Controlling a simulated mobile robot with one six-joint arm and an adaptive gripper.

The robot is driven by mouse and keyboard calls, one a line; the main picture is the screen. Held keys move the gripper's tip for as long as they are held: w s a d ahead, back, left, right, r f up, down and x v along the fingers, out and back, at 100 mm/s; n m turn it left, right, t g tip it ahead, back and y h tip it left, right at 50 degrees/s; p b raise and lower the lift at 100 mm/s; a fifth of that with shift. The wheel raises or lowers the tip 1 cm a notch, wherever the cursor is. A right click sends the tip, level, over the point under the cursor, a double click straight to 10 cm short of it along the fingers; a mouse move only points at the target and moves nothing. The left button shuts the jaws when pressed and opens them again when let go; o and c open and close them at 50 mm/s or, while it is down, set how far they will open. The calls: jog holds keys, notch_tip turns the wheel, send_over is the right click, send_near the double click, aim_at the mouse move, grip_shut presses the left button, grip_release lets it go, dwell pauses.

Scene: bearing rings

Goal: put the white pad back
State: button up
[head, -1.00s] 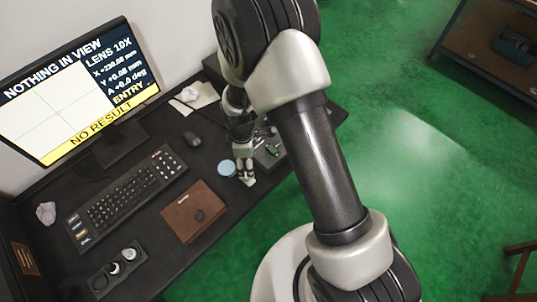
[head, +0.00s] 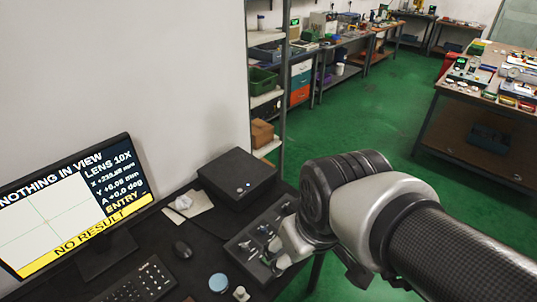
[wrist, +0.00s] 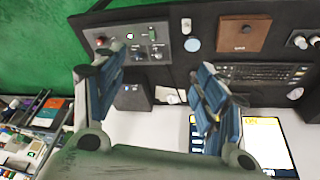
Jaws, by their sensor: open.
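A flat white pad (head: 190,207) lies on the dark bench in the head view, in front of the black box, with a crumpled white piece (head: 183,202) on it. In the wrist view part of the pad (wrist: 168,95) shows between my fingers, farther off. I cannot tell for certain that this is the pad of the task. A small white upright piece (head: 240,293) stands near a pale blue disc (head: 218,282). My gripper (wrist: 155,60) is open, with nothing between its fingers. In the head view my arm hides most of it, over the bench's right end.
Shelves stand behind.

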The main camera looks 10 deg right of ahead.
jog(key=s+m, duration=0.1)
jog(key=s+d+r+m, duration=0.1)
jog(key=s, duration=0.3)
jog(key=shift+s+d+r+m+t, duration=0.15)
jog(key=shift+s+r+m+t, duration=0.15)
jog(key=shift+m+t, duration=0.1)
jog(key=shift+w, duration=0.1)
jog(key=shift+f, duration=0.1)
jog(key=shift+c, duration=0.5)
